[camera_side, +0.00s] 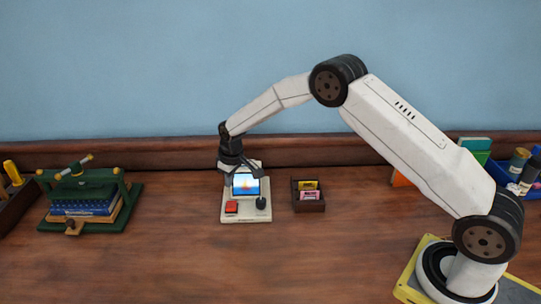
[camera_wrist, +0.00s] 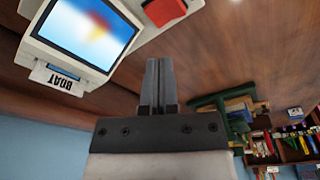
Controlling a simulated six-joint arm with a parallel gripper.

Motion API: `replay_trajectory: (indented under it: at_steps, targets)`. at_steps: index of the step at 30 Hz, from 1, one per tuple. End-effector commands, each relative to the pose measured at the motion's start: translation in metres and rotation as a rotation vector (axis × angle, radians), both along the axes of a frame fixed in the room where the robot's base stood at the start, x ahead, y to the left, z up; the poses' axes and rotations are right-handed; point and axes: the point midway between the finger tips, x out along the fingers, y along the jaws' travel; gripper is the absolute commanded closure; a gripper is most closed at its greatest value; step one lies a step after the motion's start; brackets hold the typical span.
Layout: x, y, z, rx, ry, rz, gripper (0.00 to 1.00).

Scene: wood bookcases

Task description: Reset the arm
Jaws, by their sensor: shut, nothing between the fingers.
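My gripper (camera_side: 229,179) hangs at the end of my white arm, just in front of the upper left of a small cream console in the side view. In the wrist view my gripper (camera_wrist: 159,64) has its two grey fingers together, with nothing between them. The console (camera_side: 245,215) has a lit screen (camera_side: 246,185), a red button (camera_side: 231,207) and a black knob (camera_side: 261,202). In the wrist view the screen (camera_wrist: 88,30) and red button (camera_wrist: 164,10) lie to the upper left, apart from the fingers. A card marked "BOAT" (camera_wrist: 55,78) sticks out of the console.
A small dark box (camera_side: 308,206) with a yellow and a pink cartridge stands right of the console. A green press (camera_side: 84,200) with books is at the left. A blue bin (camera_side: 515,180) with jars is at the far right. The front middle of the wooden table (camera_side: 250,265) is clear.

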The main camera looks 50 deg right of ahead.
Motion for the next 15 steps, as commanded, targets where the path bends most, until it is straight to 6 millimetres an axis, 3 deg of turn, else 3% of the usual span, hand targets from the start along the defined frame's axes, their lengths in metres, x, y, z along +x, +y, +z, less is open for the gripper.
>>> replay_trajectory:
  at_steps: [15]
  targets:
    - [-0.0076, -0.0007, 0.0092, 0.0, -0.004, -0.011, 1.0]
